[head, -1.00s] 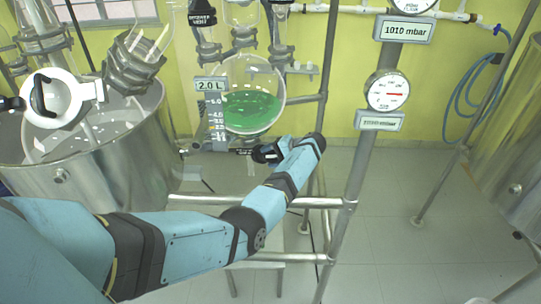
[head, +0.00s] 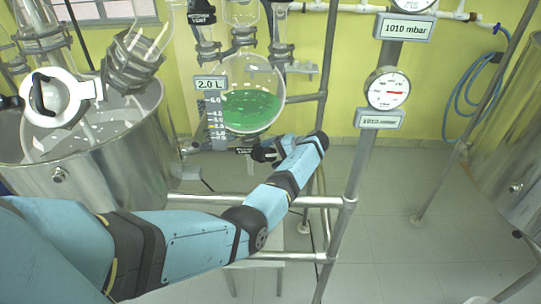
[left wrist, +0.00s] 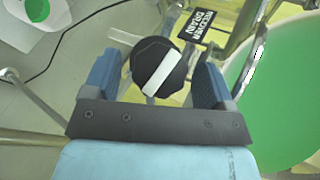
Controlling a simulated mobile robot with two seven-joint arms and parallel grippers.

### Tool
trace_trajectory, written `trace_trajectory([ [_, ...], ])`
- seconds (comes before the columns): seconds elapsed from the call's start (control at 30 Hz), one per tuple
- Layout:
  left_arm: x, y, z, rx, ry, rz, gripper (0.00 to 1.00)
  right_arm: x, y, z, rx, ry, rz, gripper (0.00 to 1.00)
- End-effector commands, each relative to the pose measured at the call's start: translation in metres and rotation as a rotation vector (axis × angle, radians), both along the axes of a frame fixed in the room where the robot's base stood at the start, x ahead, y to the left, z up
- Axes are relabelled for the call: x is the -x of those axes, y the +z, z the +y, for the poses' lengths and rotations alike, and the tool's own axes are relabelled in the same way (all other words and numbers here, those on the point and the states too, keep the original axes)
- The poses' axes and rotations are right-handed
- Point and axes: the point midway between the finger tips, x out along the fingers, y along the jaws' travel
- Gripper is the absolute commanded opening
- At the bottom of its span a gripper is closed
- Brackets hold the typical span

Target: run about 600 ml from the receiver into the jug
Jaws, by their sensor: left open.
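The round glass receiver (head: 252,105) holds green liquid; the plate beside it reads 2.0 L (head: 211,83). It fills the right of the left wrist view (left wrist: 280,105). The drain valve's black knob (left wrist: 158,68) has a white bar lying diagonally, beside a RECEIVER DRAIN tag (left wrist: 195,28). My left gripper (head: 266,152) is below the receiver, open, with its fingers on either side of the knob (left wrist: 157,74). I cannot tell whether they touch it. A white container, seemingly the jug (left wrist: 55,15), shows green inside at the wrist view's top left. My right gripper is out of view.
A metal frame (head: 290,201) with rails and posts stands around the receiver. A large steel vessel (head: 105,170) is at left, another (head: 512,150) at right. A pressure gauge (head: 387,90) is on the post. Open floor lies at right.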

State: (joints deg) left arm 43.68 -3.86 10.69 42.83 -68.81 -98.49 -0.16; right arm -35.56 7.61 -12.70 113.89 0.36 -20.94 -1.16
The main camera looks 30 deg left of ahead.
Motion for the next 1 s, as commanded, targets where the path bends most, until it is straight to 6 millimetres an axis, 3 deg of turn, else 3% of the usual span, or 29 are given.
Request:
trace_trajectory([
  [0.5,-0.028,0.052,-0.089,0.000,-0.002,-0.002,0.78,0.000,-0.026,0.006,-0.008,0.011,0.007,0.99],
  [0.7,-0.032,0.063,-0.105,0.000,-0.002,-0.001,0.78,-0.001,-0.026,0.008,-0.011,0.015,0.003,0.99],
  [1.0,-0.032,0.065,-0.106,0.000,-0.001,-0.001,0.78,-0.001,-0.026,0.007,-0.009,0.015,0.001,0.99],
])
